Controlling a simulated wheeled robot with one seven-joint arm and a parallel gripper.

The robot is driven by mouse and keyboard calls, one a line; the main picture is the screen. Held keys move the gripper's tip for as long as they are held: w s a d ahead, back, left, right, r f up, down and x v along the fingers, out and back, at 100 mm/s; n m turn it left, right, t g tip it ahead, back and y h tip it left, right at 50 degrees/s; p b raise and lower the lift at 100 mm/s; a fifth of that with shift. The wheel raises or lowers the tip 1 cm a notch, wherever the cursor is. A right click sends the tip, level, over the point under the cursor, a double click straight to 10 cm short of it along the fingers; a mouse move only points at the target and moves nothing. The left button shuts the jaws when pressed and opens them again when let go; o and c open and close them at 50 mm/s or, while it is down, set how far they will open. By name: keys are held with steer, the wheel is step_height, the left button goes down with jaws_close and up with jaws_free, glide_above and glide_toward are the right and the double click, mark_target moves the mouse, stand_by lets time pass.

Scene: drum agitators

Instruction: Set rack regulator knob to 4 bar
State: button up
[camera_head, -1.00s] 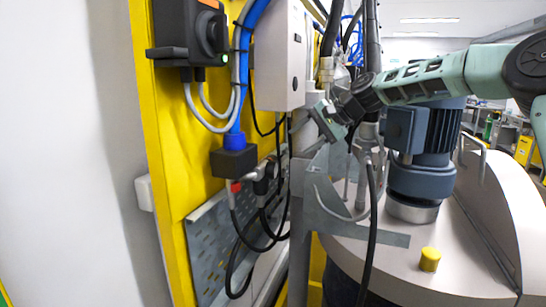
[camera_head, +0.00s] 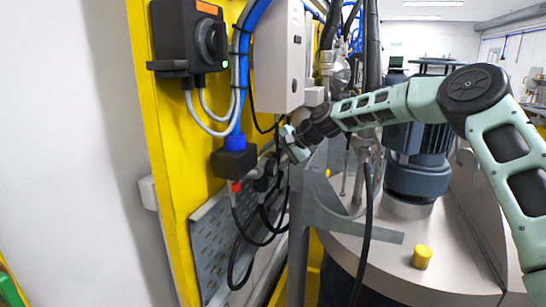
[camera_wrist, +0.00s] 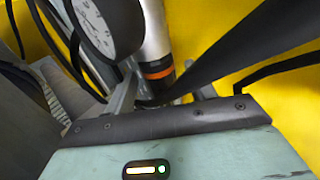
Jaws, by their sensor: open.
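My gripper (camera_head: 291,146) is at the left end of my pale green arm, beside the yellow panel and just below the grey box. It is open; I see nothing held. A black fitting (camera_head: 263,178) sits on the panel just left of and below it. In the wrist view a round gauge-like disc (camera_wrist: 108,25) shows at the top left, its reading not legible. A silver cylinder with an orange band (camera_wrist: 156,70) and a dark lower end stands just beyond my gripper's pale green body (camera_wrist: 165,155). I cannot tell for certain which part is the regulator knob.
The grey box (camera_head: 279,55) hangs above my gripper. Black cables (camera_head: 240,262) loop below the fitting. A grey bracket (camera_head: 350,222) and blue motor (camera_head: 418,165) stand to the right, above the drum lid. A yellow cap (camera_head: 422,257) sits on the lid.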

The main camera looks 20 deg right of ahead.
steer(key=c, duration=1)
steer(key=shift+o, duration=0.2)
steer(key=shift+a+r+h+p, duration=0.15)
steer(key=shift+r+h+p, duration=0.15)
steer(key=shift+p, duration=0.6)
steer(key=shift+f+g+h+p, duration=0.15)
steer(key=shift+g+h+p, duration=0.15)
steer(key=shift+g+p, duration=0.25)
steer(key=o, duration=1)
steer(key=shift+c, duration=0.2)
steer(key=shift+f, duration=0.1)
